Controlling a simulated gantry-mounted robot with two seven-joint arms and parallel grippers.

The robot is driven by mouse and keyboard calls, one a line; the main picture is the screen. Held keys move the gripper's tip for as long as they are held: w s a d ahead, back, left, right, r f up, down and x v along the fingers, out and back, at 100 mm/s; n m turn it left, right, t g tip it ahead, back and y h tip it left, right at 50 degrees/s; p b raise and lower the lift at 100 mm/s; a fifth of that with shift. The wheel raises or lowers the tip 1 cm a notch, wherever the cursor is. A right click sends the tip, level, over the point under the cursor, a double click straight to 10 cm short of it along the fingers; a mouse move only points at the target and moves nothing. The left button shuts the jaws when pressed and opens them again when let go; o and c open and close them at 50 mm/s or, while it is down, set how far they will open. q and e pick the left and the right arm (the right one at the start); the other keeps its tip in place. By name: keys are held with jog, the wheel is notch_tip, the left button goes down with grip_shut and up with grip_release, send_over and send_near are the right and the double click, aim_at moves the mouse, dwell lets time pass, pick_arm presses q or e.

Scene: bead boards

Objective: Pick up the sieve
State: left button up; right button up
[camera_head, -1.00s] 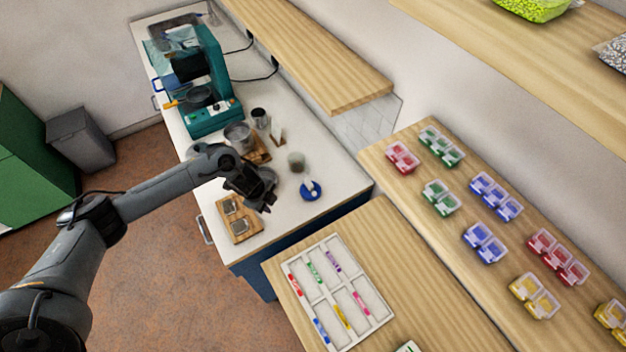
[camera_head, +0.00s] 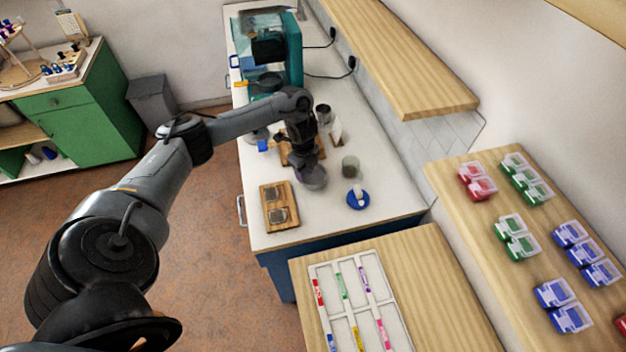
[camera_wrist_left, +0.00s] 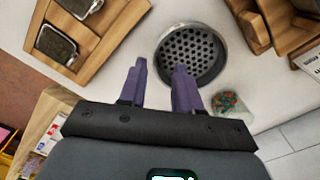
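The sieve (camera_head: 314,179) is a round grey metal bowl on the white counter, under my left gripper (camera_head: 303,165). In the left wrist view the sieve (camera_wrist_left: 192,52) shows its perforated bottom and shiny rim. There the purple fingers of my left gripper (camera_wrist_left: 160,67) stand apart. One fingertip is left of the near rim and the other overlaps the sieve's opening, so the rim lies between them in the picture. I cannot tell whether they touch it. My right gripper is in neither view.
A wooden board with two square dark inserts (camera_head: 265,198) lies left of the sieve. A grey cup (camera_head: 350,166) and a blue dish (camera_head: 356,203) stand to its right, a dark cup (camera_head: 323,114) behind. A teal machine (camera_head: 294,50) stands at the back. A wooden bead table (camera_head: 440,290) is in front.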

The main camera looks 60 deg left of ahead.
aim_at(313, 177)
pick_arm(q)
jog(key=f, duration=0.1)
jog(key=f+b, duration=0.1)
jog(key=f, duration=0.1)
jog(key=shift+s+d+f+b, duration=0.15)
jog(key=shift+s+f+b, duration=0.15)
jog(key=shift+s, duration=0.05)
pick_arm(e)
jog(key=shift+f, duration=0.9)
pick_arm(q)
jog(key=shift+f, duration=0.7)
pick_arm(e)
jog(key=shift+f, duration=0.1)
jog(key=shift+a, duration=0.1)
pick_arm(q)
grip_shut()
